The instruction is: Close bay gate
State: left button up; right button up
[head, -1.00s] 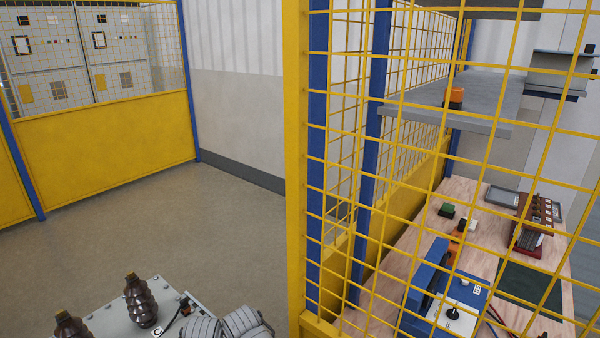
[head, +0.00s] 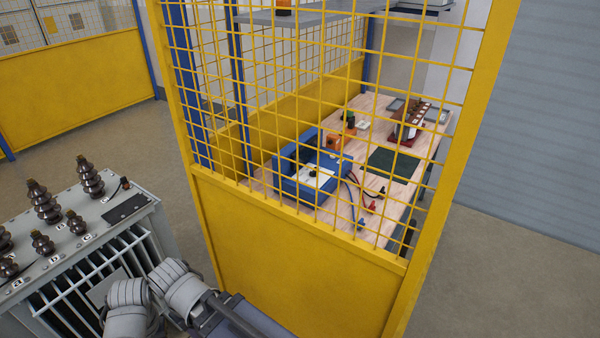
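A yellow-framed panel (head: 290,262), with wire mesh above and a solid yellow sheet below, stands close in front of me in the head view. It looks like the bay gate, but I see no latch or handle to confirm this. Its left upright (head: 181,120) is near a blue post (head: 183,85). Its right upright (head: 455,170) has open floor to its right. Whether it is open or closed is unclear. Grey-white links of my arm show at the bottom, in front of the panel's lower left. No gripper fingers are visible.
A transformer (head: 100,235) with brown insulators stands left of the panel. Behind the mesh, a wooden bench (head: 345,215) holds a blue device (head: 312,180) and a green mat (head: 395,163). Bare floor (head: 510,270) lies right, before a grey wall (head: 530,120).

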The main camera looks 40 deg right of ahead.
aim_at(314, 278)
jog(key=k+l+u, duration=0.25)
jog(key=k+l, duration=0.35)
jog(key=k+l+u, duration=0.3)
jog(key=k+l, duration=0.25)
jog(key=k, duration=0.15)
jog(key=k+l+u, duration=0.1)
jog(key=l, duration=0.3)
jog(key=k+l+u, duration=0.15)
jog(key=l, duration=0.3)
jog(key=k+l+u, duration=0.1)
jog(key=l, duration=0.3)
jog(key=k+l+u, duration=0.1)
jog(key=k+l, duration=0.15)
jog(key=l+u, duration=0.2)
jog(key=l, duration=1.75)
jog(key=k, duration=0.05)
